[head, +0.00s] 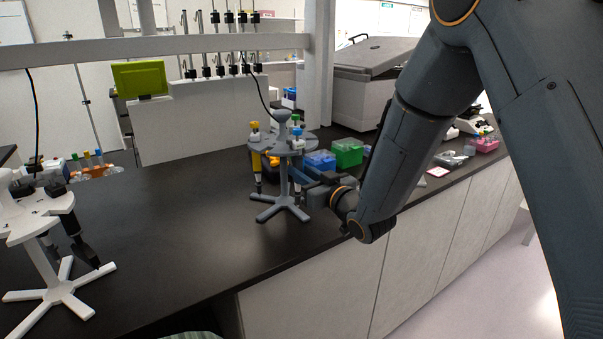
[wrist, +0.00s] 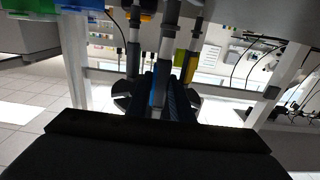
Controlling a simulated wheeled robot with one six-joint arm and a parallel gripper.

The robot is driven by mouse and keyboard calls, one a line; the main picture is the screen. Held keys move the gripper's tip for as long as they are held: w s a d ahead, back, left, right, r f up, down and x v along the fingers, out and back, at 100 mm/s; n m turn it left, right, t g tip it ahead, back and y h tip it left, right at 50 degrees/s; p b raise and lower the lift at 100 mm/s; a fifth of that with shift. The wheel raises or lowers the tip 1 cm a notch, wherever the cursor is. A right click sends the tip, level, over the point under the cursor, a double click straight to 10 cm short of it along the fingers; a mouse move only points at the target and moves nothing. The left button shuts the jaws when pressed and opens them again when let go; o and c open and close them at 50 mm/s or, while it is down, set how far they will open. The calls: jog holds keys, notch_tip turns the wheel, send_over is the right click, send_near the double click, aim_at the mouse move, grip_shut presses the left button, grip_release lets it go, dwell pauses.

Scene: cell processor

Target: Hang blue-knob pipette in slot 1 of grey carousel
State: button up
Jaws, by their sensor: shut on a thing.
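The grey carousel (head: 284,210) stands on the dark bench with a round top plate and a splayed foot. My gripper (head: 306,180) is at its right front, below the plate. In the wrist view my gripper (wrist: 157,98) is shut on a pipette with a blue marking on its body (wrist: 156,88), taken to be the blue-knob pipette. A pale blue-topped knob (head: 297,131) shows at the plate's front right in the head view. The held body is mostly hidden there by my gripper. I cannot tell whether the pipette is seated in a slot, nor which slot is number 1.
A yellow-knob pipette (head: 256,160) hangs at the carousel's left. Green (head: 347,152) and blue (head: 320,160) boxes stand close behind on the right. A white carousel (head: 62,290) with dark pipettes stands at far left. The bench between the carousels is clear; its front edge is near.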

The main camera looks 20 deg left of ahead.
jog(key=shift+f, duration=0.15)
jog(key=o, duration=0.7)
jog(key=shift+o, duration=0.2)
jog(key=b+v, duration=0.2)
jog(key=v, duration=0.6)
